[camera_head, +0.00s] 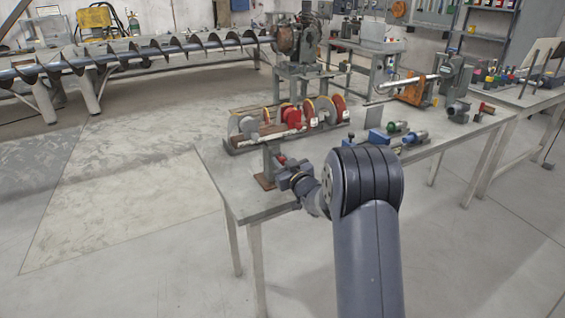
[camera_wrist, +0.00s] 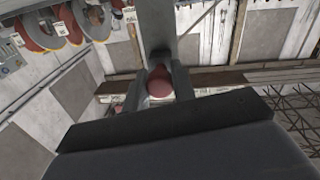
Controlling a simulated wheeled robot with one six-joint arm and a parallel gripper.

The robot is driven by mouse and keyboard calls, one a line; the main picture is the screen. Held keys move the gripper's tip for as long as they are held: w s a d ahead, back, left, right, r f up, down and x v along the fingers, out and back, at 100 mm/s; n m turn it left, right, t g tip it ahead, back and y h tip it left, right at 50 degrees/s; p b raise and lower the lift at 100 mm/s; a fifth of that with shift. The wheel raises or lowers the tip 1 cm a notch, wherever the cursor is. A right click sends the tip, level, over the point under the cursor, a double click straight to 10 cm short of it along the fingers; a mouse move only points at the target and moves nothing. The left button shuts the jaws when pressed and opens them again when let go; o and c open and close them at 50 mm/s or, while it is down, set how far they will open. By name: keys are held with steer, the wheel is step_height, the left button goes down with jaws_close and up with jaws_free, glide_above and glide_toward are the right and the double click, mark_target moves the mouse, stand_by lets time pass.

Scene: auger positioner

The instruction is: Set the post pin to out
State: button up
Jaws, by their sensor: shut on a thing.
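The post (camera_head: 268,165) is a short grey upright on a rust-brown foot near the front left corner of the workbench. The pin shows a round red-brown knob (camera_wrist: 159,84) in the wrist view, in front of the grey post (camera_wrist: 155,25). My gripper (camera_head: 283,166) is at the post from its right side and is shut on the knob. In the wrist view the two fingers lie on either side of the knob. The pin's shaft is hidden behind the knob, so I cannot tell how far out it sits.
A rack of red and grey discs (camera_head: 290,118) stands just behind the post on the workbench (camera_head: 240,190). A long auger (camera_head: 130,55) runs along the back left. The floor left of the bench is clear.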

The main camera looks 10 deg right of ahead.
jaws_close()
steer(key=shift+s, duration=0.1)
steer(key=shift+b+v, duration=0.65)
steer(key=shift+v, duration=0.3)
steer(key=shift+d+f, duration=0.1)
steer(key=o, duration=0.8)
jaws_free()
steer(key=shift+o, duration=0.2)
steer(key=shift+s, duration=0.2)
